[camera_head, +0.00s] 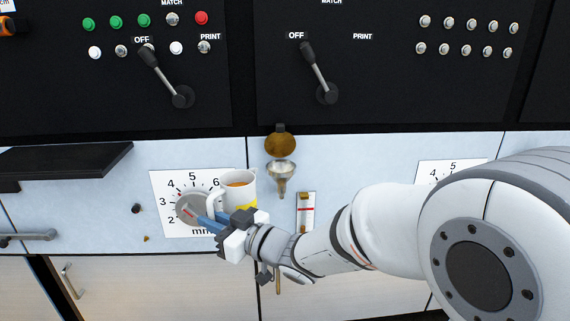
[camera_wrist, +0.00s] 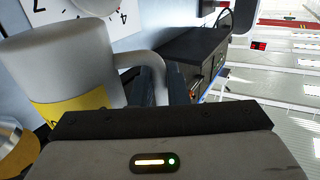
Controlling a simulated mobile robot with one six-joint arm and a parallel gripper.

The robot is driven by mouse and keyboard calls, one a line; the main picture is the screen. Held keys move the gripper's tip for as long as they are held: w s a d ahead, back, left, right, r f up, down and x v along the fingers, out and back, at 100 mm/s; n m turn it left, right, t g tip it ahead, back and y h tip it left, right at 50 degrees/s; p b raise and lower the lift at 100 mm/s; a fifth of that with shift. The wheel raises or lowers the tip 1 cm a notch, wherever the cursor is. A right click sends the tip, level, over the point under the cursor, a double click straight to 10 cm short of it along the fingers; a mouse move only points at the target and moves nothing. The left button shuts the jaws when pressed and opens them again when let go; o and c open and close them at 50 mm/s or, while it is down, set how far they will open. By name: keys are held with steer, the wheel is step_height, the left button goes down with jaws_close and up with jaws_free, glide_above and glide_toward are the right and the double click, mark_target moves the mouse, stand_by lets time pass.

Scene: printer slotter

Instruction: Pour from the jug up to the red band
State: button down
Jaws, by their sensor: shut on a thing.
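The jug (camera_head: 238,190) is white with a yellow patch low on its side, and orange-brown liquid shows inside. It looks about upright, in front of the right part of the round dial. My gripper (camera_head: 212,222) is shut on the jug's handle, which shows between the dark fingers in the wrist view (camera_wrist: 160,84). The jug's body (camera_wrist: 60,68) fills the left of that view. A metal funnel (camera_head: 281,173) sits on the panel right of the jug, apart from it. A narrow gauge (camera_head: 306,212) with a red band (camera_head: 305,209) is right of and below the funnel.
A brass cap (camera_head: 280,143) is just above the funnel. The dial plate (camera_head: 165,190) is behind the jug, and a second plate (camera_head: 435,172) is partly hidden by my arm. A black shelf (camera_head: 65,160) juts out at left. Levers (camera_head: 320,75) stand above.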

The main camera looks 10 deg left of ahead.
mark_target(221, 192)
steer(key=r+m+p, duration=0.1)
steer(key=r+p, duration=0.1)
steer(key=w+d+r+m+p, duration=0.1)
steer(key=r+p, duration=0.1)
steer(key=p, duration=0.1)
steer(key=w+r+m+p, duration=0.1)
steer(key=r+m+p, duration=0.1)
steer(key=p, duration=0.1)
steer(key=shift+d+t+y, duration=0.25)
steer(key=shift+t+y, duration=0.05)
steer(key=shift+f, duration=0.2)
steer(key=shift+w+d+r+m+t+p, duration=0.1)
steer(key=shift+w+d+r+m+p, duration=0.25)
steer(key=shift+r+m+p, duration=0.5)
steer(key=shift+w+d+r+m+t+p, duration=0.15)
steer(key=shift+w+r+m+p, duration=0.3)
steer(key=shift+p, duration=0.75)
steer(key=shift+w+d+r+m+t+p, duration=0.1)
steer(key=shift+w+d+r+m+p, duration=0.25)
steer(key=shift+r+m+p, duration=0.5)
stand_by(1.5)
steer(key=shift+w+d+r+m+p, duration=0.1)
steer(key=shift+w+r+m+p, duration=0.25)
steer(key=shift+p, duration=0.5)
steer(key=shift+w+d+r+m+p, duration=0.1)
steer(key=shift+r+m+p, duration=0.1)
steer(key=shift+r+p, duration=0.45)
stand_by(0.8)
